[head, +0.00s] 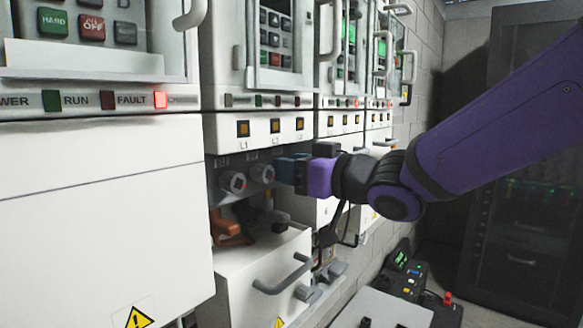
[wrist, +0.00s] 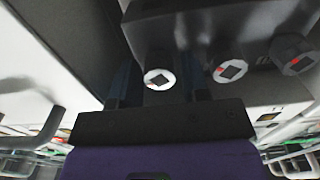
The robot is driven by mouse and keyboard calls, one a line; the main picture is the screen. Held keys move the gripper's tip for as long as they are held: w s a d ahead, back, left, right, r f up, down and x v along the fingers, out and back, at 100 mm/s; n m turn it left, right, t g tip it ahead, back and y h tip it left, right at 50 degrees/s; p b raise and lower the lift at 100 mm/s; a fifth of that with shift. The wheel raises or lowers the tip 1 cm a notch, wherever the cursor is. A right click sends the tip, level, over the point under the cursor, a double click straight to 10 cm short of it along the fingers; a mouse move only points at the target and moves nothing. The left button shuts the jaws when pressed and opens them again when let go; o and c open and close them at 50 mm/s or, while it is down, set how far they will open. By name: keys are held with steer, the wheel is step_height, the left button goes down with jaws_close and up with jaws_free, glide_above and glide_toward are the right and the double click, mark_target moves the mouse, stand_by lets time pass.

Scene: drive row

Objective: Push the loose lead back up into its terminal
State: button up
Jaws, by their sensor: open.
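Grey round terminals (head: 233,182) sit in a row in the open bay under a drive. In the wrist view a terminal with a white ring and a dark diamond (wrist: 158,79) shows between my fingers, and another (wrist: 230,71) is to its right. My gripper (head: 281,169) is open with its dark blue fingers pointing into the bay, beside the right end of the row. In the wrist view my gripper (wrist: 160,85) holds nothing visible. An orange part (head: 229,229) lies low in the bay, below the terminals. I cannot make out which part is the loose lead.
A pulled-out lower panel (head: 262,262) with a grey handle (head: 284,275) is below the bay. A white cover (head: 100,215) closes the space to the left. More drives stand along the wall to the right. A grey cart top (head: 380,309) is at the lower right.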

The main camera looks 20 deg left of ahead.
steer(key=shift+w+a, duration=0.1)
steer(key=shift+a, duration=0.1)
jaws_close()
steer(key=shift+n, duration=0.3)
steer(key=n, duration=0.5)
steer(key=shift+n, duration=0.4)
steer(key=n, duration=0.4)
steer(key=shift+f+n, duration=0.1)
steer(key=shift+n, duration=0.3)
